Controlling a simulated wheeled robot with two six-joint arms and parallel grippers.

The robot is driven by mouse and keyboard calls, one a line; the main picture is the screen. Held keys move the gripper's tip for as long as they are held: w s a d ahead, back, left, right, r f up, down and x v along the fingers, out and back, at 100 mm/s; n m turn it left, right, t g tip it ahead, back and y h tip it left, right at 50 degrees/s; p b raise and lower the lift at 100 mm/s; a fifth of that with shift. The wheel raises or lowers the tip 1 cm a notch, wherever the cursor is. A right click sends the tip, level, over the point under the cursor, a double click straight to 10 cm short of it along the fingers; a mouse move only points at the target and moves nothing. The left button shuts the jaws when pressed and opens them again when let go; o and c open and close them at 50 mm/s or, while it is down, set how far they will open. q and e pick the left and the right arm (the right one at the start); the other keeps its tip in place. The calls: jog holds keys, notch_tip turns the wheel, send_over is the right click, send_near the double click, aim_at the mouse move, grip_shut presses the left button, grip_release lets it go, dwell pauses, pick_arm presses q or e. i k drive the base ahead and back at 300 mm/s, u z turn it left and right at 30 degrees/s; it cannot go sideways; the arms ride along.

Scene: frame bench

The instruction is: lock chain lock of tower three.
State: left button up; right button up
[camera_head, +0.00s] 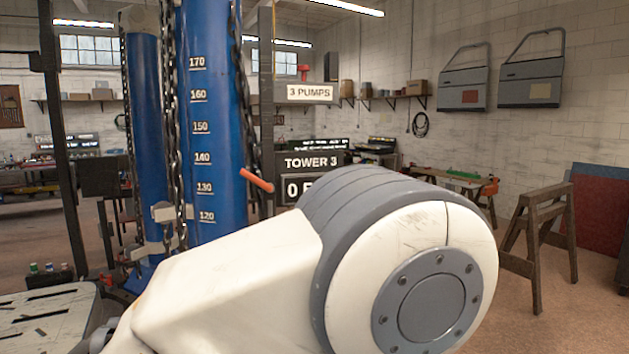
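A large blue tower (206,120) with a white scale from 120 to 170 stands left of centre. A second blue column (148,130) is behind it to the left. Dark chains (171,110) hang down along the near tower, with another chain (243,100) on its right side. A "TOWER 3" sign (312,162) is right of it, above a display partly hidden by my arm. A red-orange bar (257,180) sticks out at the tower's right. A pale bracket (166,213) sits by the left chain; I cannot tell whether it is the chain lock. Neither gripper shows.
My white and grey arm link fills the lower middle, hiding the tower's lower part. A "3 PUMPS" sign (310,93) is above. A slotted pale plate (48,315) is lower left. A wooden sawhorse (540,225) stands right, with open floor around it.

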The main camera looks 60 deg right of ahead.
aim_at(269, 186)
jog(key=z, duration=1.55)
jog(key=k, duration=0.65)
jog(key=u, duration=0.55)
jog(key=i, duration=1.55)
jog(key=z, duration=0.8)
